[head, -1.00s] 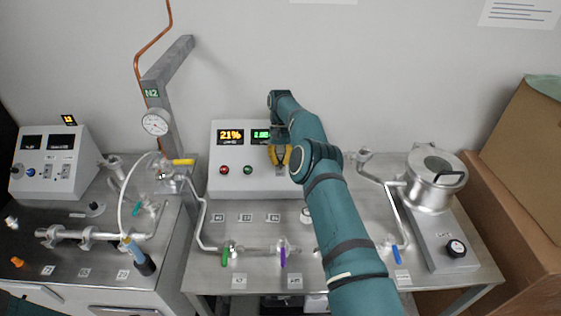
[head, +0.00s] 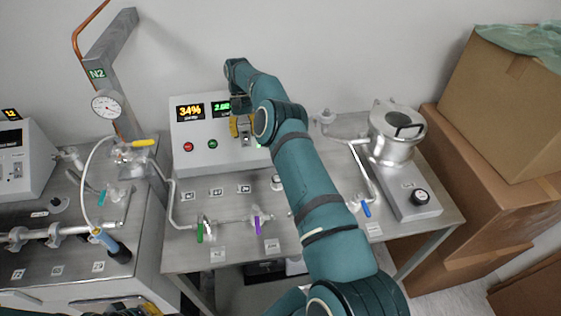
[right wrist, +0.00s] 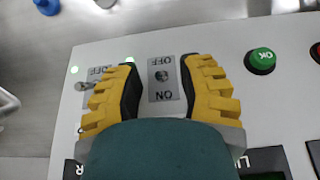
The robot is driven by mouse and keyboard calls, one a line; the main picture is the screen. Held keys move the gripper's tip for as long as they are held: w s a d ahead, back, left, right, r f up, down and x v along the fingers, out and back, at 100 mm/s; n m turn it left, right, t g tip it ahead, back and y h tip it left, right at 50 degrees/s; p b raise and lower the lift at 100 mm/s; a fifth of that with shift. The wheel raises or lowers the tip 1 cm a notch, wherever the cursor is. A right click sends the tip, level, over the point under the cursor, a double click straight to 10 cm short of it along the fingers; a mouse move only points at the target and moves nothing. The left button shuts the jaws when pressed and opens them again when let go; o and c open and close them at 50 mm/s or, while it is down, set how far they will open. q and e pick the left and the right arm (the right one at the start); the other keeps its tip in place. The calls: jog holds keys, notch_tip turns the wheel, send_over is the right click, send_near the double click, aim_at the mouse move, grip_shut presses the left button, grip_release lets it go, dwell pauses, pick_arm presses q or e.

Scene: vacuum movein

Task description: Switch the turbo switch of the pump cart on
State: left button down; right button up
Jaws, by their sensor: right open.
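The pump cart's white control box (head: 200,160) stands at the back of the middle steel table, its left display reading 34%. My right gripper (head: 240,126) is open and empty in front of the box's right part. In the right wrist view, its yellow fingers (right wrist: 163,75) straddle a switch plate (right wrist: 160,95) marked OFF and ON, with a small lever (right wrist: 160,75). A second switch (right wrist: 88,97) is partly hidden behind one finger. Two green lamps glow near the switches. No turbo label is readable. Only a sliver of my left gripper (head: 148,309) shows at the bottom edge.
A green button (right wrist: 261,60) and red button (head: 188,146) sit left of the switches in the head view. Valves with green (head: 199,232) and purple (head: 257,224) handles stand in front. A metal chamber (head: 393,150) and cardboard boxes (head: 480,160) are at right.

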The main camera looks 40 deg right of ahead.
jog(key=shift+s+r+t, duration=0.1)
jog(key=shift+s+t, duration=0.05)
jog(key=shift+t, duration=0.25)
jog(key=shift+a+h, duration=0.1)
jog(key=shift+h, duration=0.2)
